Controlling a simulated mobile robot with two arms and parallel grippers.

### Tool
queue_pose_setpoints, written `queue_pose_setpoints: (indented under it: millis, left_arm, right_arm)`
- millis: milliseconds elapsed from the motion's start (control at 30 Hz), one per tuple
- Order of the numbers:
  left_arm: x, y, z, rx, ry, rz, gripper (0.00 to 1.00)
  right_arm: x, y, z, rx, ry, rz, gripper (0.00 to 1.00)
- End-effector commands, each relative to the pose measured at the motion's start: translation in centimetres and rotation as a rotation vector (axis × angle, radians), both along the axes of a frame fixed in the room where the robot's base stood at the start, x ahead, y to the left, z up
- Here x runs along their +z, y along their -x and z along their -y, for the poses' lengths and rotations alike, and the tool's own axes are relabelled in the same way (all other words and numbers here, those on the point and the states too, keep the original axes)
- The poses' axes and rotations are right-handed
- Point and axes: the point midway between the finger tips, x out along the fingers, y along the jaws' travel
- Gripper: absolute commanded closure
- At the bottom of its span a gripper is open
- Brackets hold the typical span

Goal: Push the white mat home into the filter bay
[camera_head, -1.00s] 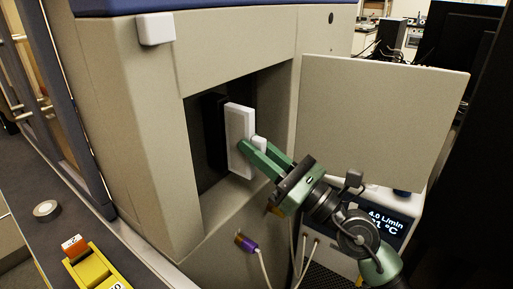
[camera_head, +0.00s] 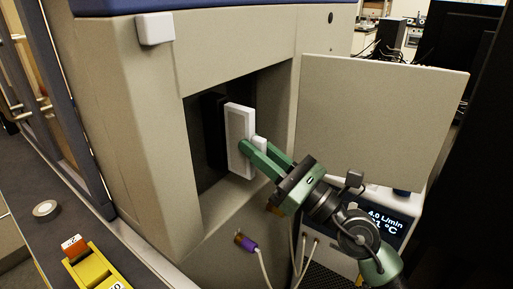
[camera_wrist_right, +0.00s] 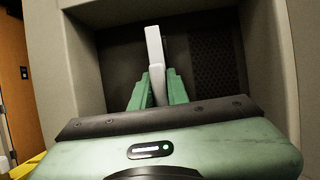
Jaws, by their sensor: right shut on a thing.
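The white mat (camera_head: 240,138) is a pale framed slab standing upright in the opening of the filter bay (camera_head: 273,95), in front of a dark slot piece (camera_head: 213,130). My right gripper (camera_head: 259,150) is shut on the tab at the mat's near side. The right wrist view shows the mat edge-on (camera_wrist_right: 154,48) and its tab between my green fingers (camera_wrist_right: 159,88). How deep the mat sits in the slot is hidden. My left gripper is out of view.
The bay's beige door (camera_head: 385,115) stands open on the right. Below the opening are a purple connector (camera_head: 247,244) and cables. A yellow holder (camera_head: 92,268) and a tape roll (camera_head: 45,209) lie on the bench at left.

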Motion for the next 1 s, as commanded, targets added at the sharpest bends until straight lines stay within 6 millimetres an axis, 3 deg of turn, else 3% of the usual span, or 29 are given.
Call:
queue_pose_setpoints:
  millis: [1000]
  left_arm:
    - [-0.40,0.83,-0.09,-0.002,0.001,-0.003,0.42]
  right_arm:
    - [0.12,-0.05,-0.13,0.000,-0.001,0.001,1.00]
